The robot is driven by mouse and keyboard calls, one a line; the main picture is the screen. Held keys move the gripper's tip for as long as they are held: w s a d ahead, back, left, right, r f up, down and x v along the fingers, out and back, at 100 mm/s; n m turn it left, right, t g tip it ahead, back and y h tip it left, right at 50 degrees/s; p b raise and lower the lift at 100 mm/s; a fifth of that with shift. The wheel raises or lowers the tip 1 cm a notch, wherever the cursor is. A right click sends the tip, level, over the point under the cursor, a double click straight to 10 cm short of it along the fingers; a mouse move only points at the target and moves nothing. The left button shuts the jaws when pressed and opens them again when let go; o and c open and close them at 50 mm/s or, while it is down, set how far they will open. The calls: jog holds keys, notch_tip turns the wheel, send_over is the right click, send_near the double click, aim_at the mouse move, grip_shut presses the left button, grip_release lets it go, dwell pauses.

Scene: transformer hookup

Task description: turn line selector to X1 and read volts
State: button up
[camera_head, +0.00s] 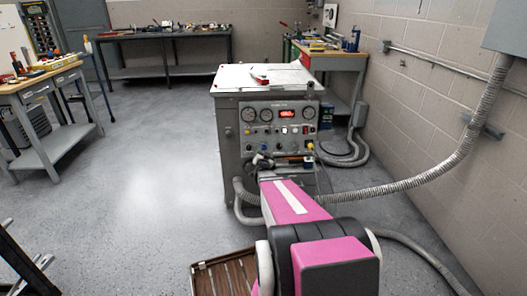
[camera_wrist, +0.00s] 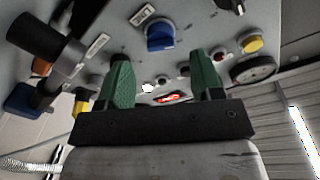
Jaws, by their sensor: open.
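A grey test cabinet (camera_head: 231,141) carries the control panel, with round gauges (camera_head: 248,115) and a lit red display (camera_head: 287,114). The red display shows small and blurred in the wrist view (camera_wrist: 168,98), and its digits cannot be read. A blue knob (camera_wrist: 160,36) and a black knob (camera_wrist: 232,5) sit on the panel.
A large black cylinder (camera_wrist: 35,35) protrudes from the panel at left in the wrist view. A grey corrugated conduit (camera_head: 400,187) crosses right of the cabinet. Workbenches (camera_head: 50,100) stand at left and back; a brown slatted pallet (camera_head: 225,275) lies in front.

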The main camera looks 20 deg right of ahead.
aim_at(264, 149)
jog(key=x, duration=0.5)
jog(key=c, duration=0.9)
jog(key=shift+m, duration=0.4)
jog(key=m, duration=0.3)
jog(key=shift+a+r+m+g+h, duration=0.1)
jog(key=shift+m+g+h, duration=0.2)
jog(key=shift+m, duration=0.1)
jog(key=shift+m+g, duration=0.5)
jog(key=shift+m, duration=1.5)
